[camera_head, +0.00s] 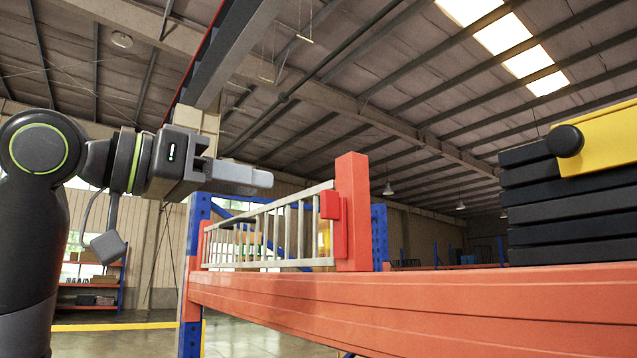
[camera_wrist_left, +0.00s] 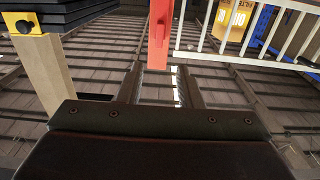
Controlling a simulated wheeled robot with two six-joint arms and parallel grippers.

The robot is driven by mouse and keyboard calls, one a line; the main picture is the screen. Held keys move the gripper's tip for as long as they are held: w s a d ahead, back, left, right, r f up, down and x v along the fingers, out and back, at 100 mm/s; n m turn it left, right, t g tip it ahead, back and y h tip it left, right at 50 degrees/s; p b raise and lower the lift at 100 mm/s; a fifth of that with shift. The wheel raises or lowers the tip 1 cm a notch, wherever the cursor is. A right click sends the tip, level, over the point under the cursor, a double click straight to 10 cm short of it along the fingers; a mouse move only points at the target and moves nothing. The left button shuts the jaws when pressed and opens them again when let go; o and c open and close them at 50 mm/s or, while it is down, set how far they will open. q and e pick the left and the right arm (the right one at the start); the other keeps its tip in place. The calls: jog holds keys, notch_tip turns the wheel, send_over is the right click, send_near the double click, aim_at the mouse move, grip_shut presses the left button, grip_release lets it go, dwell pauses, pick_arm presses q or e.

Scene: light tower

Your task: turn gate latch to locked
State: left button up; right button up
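The pale barred gate (camera_head: 270,233) stands on the orange beam, against a red-orange post (camera_head: 352,200) at its right end. A small red latch piece (camera_head: 330,205) sits on the post's side by the gate's top corner; I cannot tell its setting. My left gripper (camera_head: 255,177) is up and left of the latch, above the gate's top rail, touching neither. In the left wrist view, its fingers (camera_wrist_left: 162,78) are apart with nothing between them. The post (camera_wrist_left: 160,25) and gate (camera_wrist_left: 240,58) lie beyond them in that view. My right gripper is not in view.
The long orange beam (camera_head: 430,305) runs across the front. A black stacked block (camera_head: 570,215) with a yellow part (camera_head: 608,138) and black knob (camera_head: 566,141) stands at right. A blue rack upright (camera_head: 192,280) is below left.

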aim_at(322, 195)
pick_arm(q)
jog(key=p+x, duration=0.4)
jog(key=x, duration=0.5)
jog(key=shift+w+d+r, duration=0.15)
jog(key=shift+w+d, duration=0.05)
jog(key=shift+d, duration=0.15)
jog(key=shift+x, duration=0.75)
grip_shut()
